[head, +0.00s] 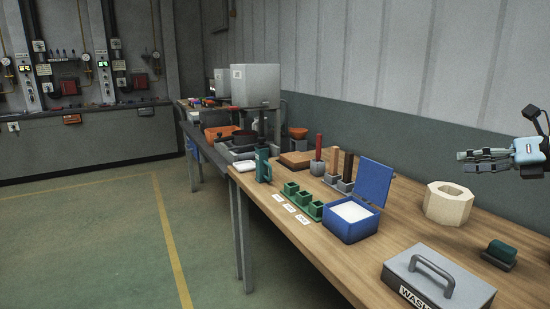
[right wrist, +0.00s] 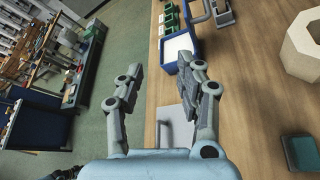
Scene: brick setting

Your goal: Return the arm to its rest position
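My right gripper (head: 466,161) shows at the right edge of the head view, raised above the wooden workbench (head: 310,245) and apart from the things on it. Its fingers point left. In the right wrist view my right gripper (right wrist: 162,72) has its two fingers spread, with nothing between them. The bench top and an open blue box with white contents (right wrist: 180,46) show beyond the fingers. My left gripper is in neither view.
The bench holds a cream octagonal block (head: 448,204), a grey box with a handle (head: 438,280), a green-topped block (head: 499,252), the blue box (head: 349,231) with its lid up, and small green bins (head: 302,201). Open floor (head: 100,245) lies left of the bench.

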